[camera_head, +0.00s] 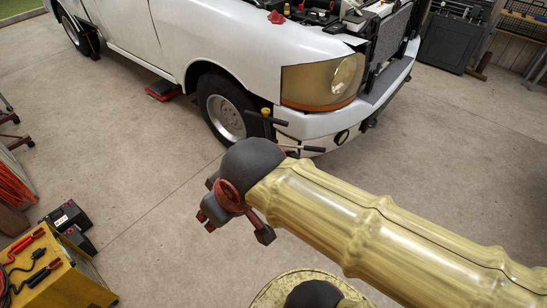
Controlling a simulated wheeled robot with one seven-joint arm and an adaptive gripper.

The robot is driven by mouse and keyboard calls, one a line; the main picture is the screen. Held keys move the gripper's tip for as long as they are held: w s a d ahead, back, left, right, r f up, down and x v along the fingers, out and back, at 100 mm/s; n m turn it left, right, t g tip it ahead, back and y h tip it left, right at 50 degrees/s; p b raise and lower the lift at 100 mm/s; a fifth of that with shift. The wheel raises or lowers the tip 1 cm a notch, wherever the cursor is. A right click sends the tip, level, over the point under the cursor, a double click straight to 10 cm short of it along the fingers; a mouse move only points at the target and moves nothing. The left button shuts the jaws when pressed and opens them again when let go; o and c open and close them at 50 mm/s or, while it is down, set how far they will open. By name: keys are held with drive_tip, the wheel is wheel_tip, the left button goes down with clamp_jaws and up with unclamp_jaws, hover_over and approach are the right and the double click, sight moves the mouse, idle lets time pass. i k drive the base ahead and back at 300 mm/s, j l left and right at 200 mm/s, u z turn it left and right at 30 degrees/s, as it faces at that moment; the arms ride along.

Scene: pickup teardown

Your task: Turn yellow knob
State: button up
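My arm reaches in from the lower right and ends in a dark rounded joint with red and grey parts. My gripper (236,210) seems to be among these parts at the arm's end, over open floor. Its fingers are not clear, so I cannot tell whether it is open or shut. A small yellow tip (265,112) on a dark upright piece shows just beyond the joint, in front of the truck's front wheel. I cannot tell whether it is the yellow knob. No other yellow knob can be made out.
A white pickup (230,40) with an open engine bay stands at the back. A yellow box (75,285) with red and black clamps is at the lower left, beside a black battery (66,218). A dark cabinet (450,40) stands back right. Concrete floor is clear between.

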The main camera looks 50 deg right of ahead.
sight(266, 111)
drive_tip(key=z, duration=1.6)
